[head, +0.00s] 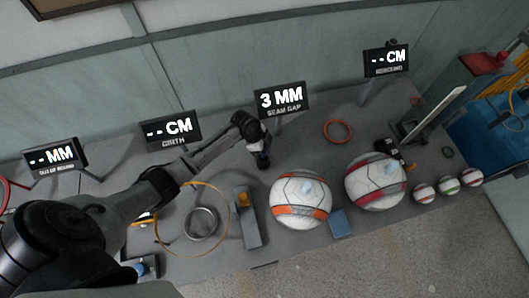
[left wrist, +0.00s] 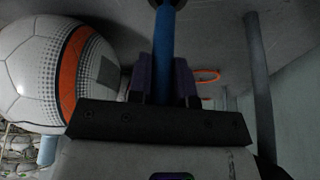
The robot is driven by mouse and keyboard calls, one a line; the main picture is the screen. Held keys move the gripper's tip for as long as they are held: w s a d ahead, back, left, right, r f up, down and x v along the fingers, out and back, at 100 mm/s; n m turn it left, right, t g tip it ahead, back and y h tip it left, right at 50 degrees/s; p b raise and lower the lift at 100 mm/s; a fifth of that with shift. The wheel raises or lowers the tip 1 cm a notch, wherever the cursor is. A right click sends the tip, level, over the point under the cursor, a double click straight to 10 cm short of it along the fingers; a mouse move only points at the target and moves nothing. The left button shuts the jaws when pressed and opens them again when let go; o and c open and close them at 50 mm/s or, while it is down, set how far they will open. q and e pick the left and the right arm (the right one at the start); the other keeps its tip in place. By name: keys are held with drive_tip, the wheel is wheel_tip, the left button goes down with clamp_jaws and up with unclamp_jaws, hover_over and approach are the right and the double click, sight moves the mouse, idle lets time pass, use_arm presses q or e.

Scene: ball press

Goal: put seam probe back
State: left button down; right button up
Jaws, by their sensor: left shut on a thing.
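My left gripper (head: 261,148) is above the grey bench, just in front of the seam gap display (head: 280,99), which reads 3 MM. In the left wrist view its purple fingers (left wrist: 165,82) are shut on a blue rod, the seam probe (left wrist: 166,38). In the head view the probe is mostly hidden by the gripper. The ball with orange bands (head: 300,199) stands to the front right of the gripper, apart from it. It also shows at the left of the left wrist view (left wrist: 50,70). My right gripper is not in view.
A grey block with a yellow piece (head: 247,217), a blue block (head: 341,223) and a red-banded ball (head: 376,182) stand along the bench. An orange ring (head: 337,131) lies behind the balls. Metal and yellow rings (head: 201,222) lie left, near my arm. Several small balls (head: 447,186) sit right.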

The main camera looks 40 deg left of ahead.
use_arm(q)
wheel_tip(320, 180, down, 4)
drive_tip(key=shift+r, duration=0.2)
drive_tip(key=shift+f, duration=0.1)
drive_tip(key=shift+f+b, duration=0.1)
drive_tip(key=shift+b, duration=0.25)
drive_tip(key=c, duration=1)
unclamp_jaws()
drive_tip(key=shift+c, duration=0.2)
